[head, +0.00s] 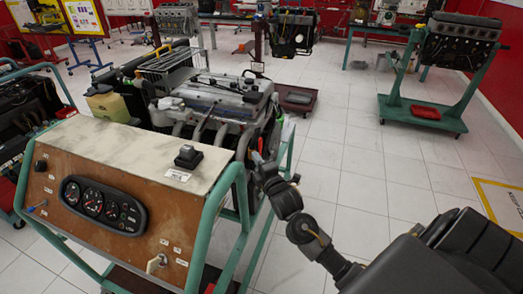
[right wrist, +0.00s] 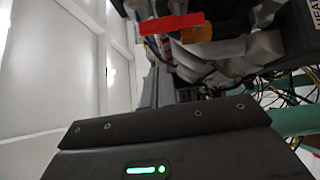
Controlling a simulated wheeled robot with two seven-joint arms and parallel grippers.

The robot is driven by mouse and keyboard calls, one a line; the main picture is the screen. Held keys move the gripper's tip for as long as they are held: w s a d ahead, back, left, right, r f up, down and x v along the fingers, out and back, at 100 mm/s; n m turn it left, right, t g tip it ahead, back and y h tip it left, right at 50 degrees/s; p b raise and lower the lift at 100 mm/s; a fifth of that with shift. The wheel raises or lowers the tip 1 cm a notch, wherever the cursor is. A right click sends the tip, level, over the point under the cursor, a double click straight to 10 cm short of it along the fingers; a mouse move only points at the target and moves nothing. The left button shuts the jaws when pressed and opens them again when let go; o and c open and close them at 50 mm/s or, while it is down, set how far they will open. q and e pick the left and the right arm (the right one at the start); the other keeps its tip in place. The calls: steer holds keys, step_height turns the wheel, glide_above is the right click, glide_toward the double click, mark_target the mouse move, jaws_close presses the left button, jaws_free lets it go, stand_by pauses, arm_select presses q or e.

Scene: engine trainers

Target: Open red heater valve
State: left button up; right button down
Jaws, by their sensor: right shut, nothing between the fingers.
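The red heater valve handle (right wrist: 172,24) shows as a flat red bar near the top of the right wrist view. An orange-brown piece (right wrist: 197,34) sits right beside it, among pale hoses. My right gripper (head: 257,160) is at the right side of the engine trainer (head: 118,160) in the head view. It is shut and empty. In the right wrist view my dark fingers (right wrist: 155,85) point toward the hoses, below the red handle in the picture and seemingly apart from it. My left gripper is out of view.
The trainer's green frame (head: 226,185) stands close to my right arm. Wires (right wrist: 290,90) hang at the right of the wrist view. Tiled floor (head: 350,150) is clear to the right, with another engine stand (head: 395,104) further back.

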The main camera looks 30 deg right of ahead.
steer(key=s+a+b, duration=0.1)
steer(key=s+b, duration=0.1)
steer(key=s, duration=0.8)
steer(key=shift+a, duration=0.15)
